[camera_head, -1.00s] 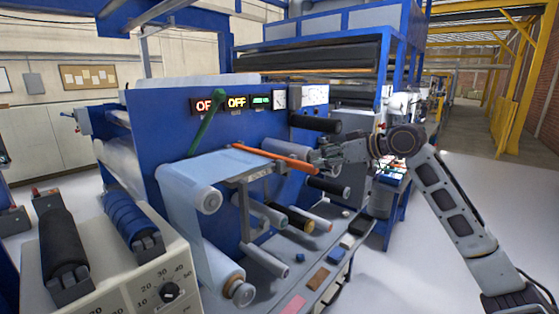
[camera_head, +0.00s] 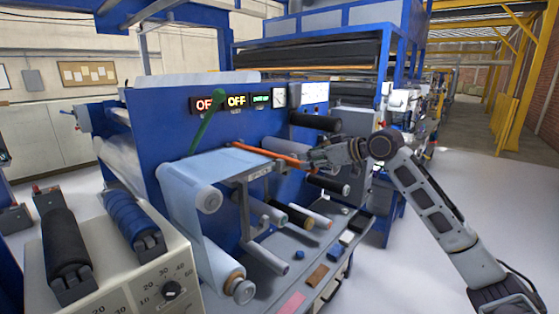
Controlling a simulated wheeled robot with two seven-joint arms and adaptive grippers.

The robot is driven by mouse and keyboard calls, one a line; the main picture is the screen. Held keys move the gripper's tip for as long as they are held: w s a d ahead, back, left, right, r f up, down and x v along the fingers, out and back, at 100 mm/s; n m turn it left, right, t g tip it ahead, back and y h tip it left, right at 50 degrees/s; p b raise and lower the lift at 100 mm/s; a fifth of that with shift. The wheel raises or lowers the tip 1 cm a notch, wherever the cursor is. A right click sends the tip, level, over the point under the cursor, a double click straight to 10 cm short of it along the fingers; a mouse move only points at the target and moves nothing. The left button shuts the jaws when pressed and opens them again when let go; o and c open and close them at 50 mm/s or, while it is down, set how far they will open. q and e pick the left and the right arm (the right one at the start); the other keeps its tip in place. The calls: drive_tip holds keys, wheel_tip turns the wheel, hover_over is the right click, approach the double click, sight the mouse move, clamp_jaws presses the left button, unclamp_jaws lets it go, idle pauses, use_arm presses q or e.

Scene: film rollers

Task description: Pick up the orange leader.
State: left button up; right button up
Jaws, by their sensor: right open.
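The orange leader (camera_head: 268,153) is a thin orange bar that slants down to the right across the front of the blue machine, above the pale blue film. My right gripper (camera_head: 314,160) comes in from the right at the leader's right end. Its fingers are open, and the leader's end lies at or between the fingertips; I cannot tell whether they touch. My left gripper does not show.
A green bar (camera_head: 206,122) stands left of the leader, and a pale blue film roll (camera_head: 208,200) lies below it. Several rollers (camera_head: 298,216) stick out beneath. A grey tray (camera_head: 262,287) holds small blocks. The floor at right is clear.

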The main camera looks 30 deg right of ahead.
drive_tip(key=shift+w+a, duration=0.1)
drive_tip(key=shift+w, duration=0.05)
drive_tip(key=shift+w+a+f, duration=0.1)
drive_tip(key=shift+w+f, duration=0.05)
drive_tip(key=shift+w, duration=0.05)
drive_tip(key=shift+w+a+f+p, duration=0.25)
drive_tip(key=shift+w+p, duration=0.2)
drive_tip(key=shift+w, duration=0.15)
drive_tip(key=x, duration=0.3)
drive_tip(key=shift+p, duration=0.35)
drive_tip(key=shift+f, duration=0.1)
drive_tip(key=c, duration=0.3)
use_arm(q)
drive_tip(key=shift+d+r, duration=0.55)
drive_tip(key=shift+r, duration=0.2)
use_arm(e)
clamp_jaws()
